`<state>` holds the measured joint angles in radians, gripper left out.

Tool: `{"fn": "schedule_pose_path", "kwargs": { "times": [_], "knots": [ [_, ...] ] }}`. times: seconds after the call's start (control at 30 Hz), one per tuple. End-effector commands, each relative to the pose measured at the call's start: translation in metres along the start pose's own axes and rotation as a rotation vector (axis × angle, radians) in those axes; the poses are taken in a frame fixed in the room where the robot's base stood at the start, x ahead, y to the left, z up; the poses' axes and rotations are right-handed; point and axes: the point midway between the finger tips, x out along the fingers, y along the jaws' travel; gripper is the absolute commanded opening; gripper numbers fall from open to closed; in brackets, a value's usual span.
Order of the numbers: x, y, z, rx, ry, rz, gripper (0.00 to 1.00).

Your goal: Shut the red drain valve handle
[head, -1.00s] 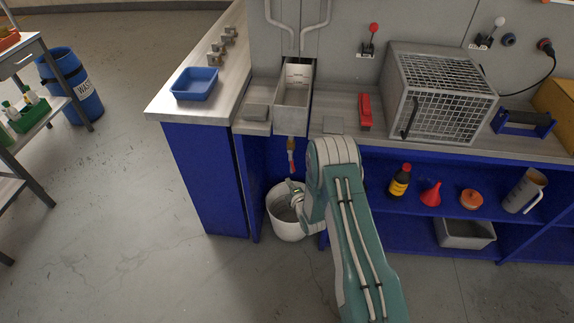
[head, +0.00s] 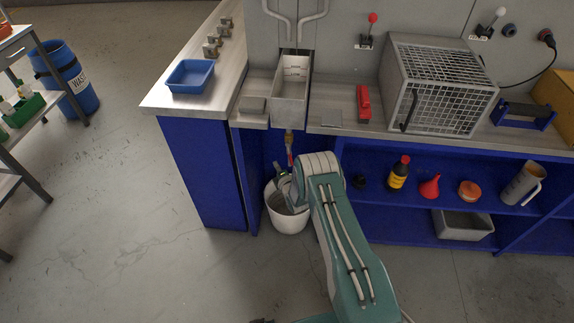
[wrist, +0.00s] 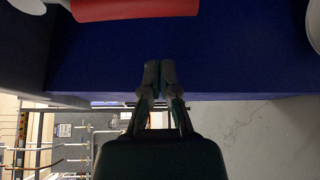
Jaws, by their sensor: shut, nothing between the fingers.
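The drain valve (head: 289,136) hangs below the grey steel tank (head: 291,92) at the bench's front edge. Its red handle (head: 290,156) points roughly downward in the head view. In the wrist view a large red bar, which looks like the handle (wrist: 130,8), crosses the top edge and is cut off by the frame. My gripper (wrist: 160,68) is shut with its fingertips together, empty, and apart from the red bar. In the head view my gripper (head: 281,172) is small, beside and below the handle, partly hidden by my arm.
A white bucket (head: 288,222) stands on the floor under the valve, just below my gripper. Blue cabinet panels (head: 200,172) flank the opening. A shelf to the right holds a bottle (head: 399,172) and a red funnel (head: 430,187).

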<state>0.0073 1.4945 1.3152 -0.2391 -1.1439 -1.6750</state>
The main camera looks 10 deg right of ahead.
Motion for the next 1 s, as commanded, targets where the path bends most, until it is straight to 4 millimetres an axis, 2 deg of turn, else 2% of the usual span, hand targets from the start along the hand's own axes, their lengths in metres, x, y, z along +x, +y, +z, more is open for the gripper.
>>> {"fn": "schedule_pose_path", "kwargs": {
  "times": [0.03, 0.23, 1.0],
  "knots": [
    [-0.005, -0.001, 0.013, 0.001, -0.006, -0.002, 0.0],
    [-0.013, -0.001, 0.034, 0.002, -0.004, -0.002, 0.0],
    [-0.017, -0.001, 0.041, -0.046, -0.002, -0.03, 0.0]
  ]
}}
